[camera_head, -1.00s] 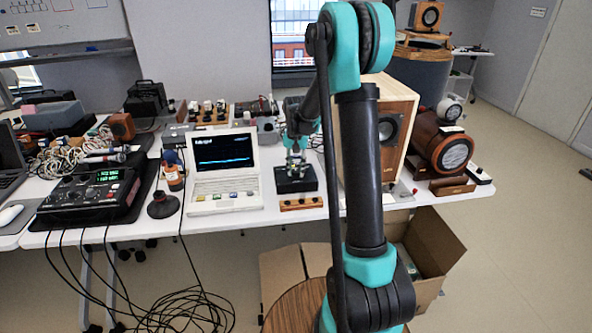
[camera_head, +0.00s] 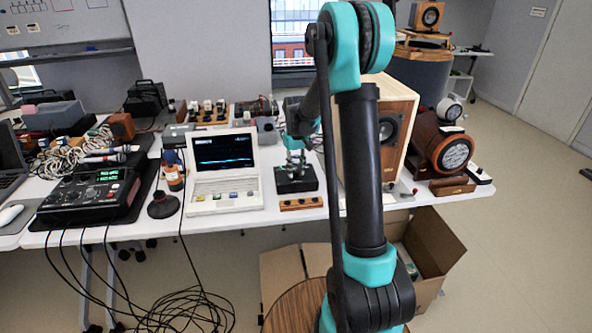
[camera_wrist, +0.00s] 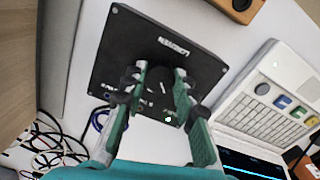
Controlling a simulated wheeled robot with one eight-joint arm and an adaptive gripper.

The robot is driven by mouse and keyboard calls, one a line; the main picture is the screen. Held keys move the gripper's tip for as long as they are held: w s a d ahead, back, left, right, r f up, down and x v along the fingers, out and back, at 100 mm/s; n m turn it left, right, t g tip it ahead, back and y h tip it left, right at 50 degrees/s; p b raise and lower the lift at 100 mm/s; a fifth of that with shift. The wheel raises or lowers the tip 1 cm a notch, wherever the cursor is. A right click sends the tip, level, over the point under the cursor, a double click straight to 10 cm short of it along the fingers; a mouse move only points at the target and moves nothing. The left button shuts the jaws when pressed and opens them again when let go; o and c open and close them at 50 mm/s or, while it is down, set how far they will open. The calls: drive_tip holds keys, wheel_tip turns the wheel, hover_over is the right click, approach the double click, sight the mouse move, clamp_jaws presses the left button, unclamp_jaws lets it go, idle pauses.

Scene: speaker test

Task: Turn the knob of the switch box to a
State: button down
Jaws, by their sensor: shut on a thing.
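The switch box (camera_head: 296,183) is a flat black box on the white table, right of the laptop-like device. In the wrist view the switch box (camera_wrist: 125,38) shows white lettering and small marks around a dark round knob (camera_wrist: 160,82). My gripper (camera_wrist: 160,76) is over the box with its green and dark fingers on either side of the knob, shut on it. The fingers hide part of the knob and some marks, so I cannot read where its pointer stands. In the head view my gripper (camera_head: 297,163) is small and comes down onto the box from above.
The white laptop-like device (camera_head: 225,200) stands close on the left. A wooden strip with knobs (camera_head: 301,203) lies at the table's front edge. A large wooden speaker (camera_head: 398,110) stands close on the right. Cables (camera_head: 190,300) hang to the floor on the left.

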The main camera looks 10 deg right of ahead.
sight(296, 171)
idle(0.4)
drive_tip(key=c, duration=1.2)
unclamp_jaws()
drive_tip(key=shift+r, duration=0.15)
wheel_tip(296, 171, up, 12)
drive_tip(key=shift+f, duration=0.1)
drive_tip(key=s+d+f+m+t, duration=0.1)
drive_tip(key=s+f, duration=0.3)
drive_tip(key=s, duration=0.6)
drive_tip(key=s+d+f+m+t, duration=0.1)
drive_tip(key=s+f, duration=0.2)
drive_tip(key=s, duration=0.7)
drive_tip(key=s+d+f+m+t, duration=0.1)
drive_tip(key=s+f, duration=0.3)
drive_tip(key=s, duration=0.6)
drive_tip(key=shift+s+d+f+t, duration=0.2)
drive_tip(key=shift+d+f+t, duration=0.15)
drive_tip(key=shift+d+t, duration=0.2)
